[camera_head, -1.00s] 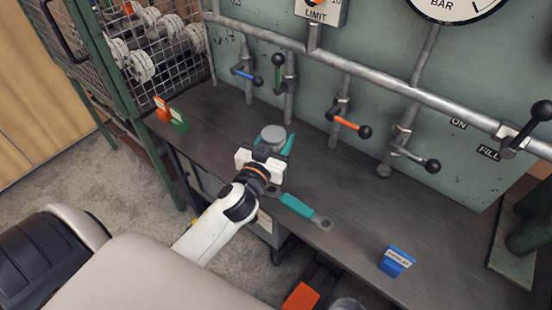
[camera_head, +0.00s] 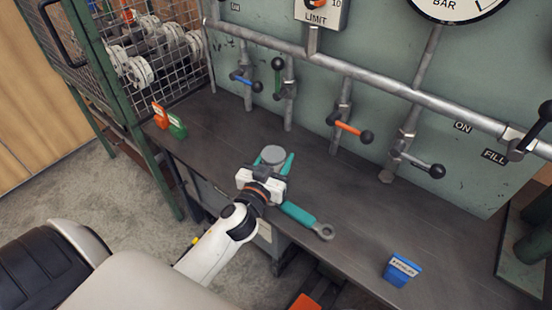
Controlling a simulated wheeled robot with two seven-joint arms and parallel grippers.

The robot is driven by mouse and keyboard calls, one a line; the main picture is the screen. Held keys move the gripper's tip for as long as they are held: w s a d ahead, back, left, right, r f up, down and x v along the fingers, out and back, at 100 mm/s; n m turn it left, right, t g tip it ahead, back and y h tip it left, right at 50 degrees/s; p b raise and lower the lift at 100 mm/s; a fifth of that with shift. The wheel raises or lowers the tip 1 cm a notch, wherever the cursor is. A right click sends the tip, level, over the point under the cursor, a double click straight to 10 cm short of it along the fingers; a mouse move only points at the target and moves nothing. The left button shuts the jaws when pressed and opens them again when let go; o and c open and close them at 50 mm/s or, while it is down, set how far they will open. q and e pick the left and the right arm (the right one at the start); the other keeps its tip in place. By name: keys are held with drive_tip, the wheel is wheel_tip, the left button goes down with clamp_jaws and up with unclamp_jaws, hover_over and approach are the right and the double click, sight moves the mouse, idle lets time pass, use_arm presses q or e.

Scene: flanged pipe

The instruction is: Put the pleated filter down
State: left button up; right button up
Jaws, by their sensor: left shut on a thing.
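The pleated filter (camera_head: 273,154) shows as a grey round-topped piece between the teal fingers of my left gripper (camera_head: 273,162). The gripper is shut on it, over the front part of the dark workbench (camera_head: 350,205). My gripper body hides the filter's lower part, so I cannot tell whether it touches the bench. My right gripper is out of view.
A teal-handled wrench (camera_head: 299,213) lies just right of my left gripper. A blue labelled block (camera_head: 401,270) stands front right. Orange (camera_head: 160,115) and green (camera_head: 177,126) blocks stand at the left end. Pipes and valve levers (camera_head: 351,129) line the back.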

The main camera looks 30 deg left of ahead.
use_arm(q)
drive_tip(key=o, duration=1)
drive_tip(key=shift+f, duration=0.1)
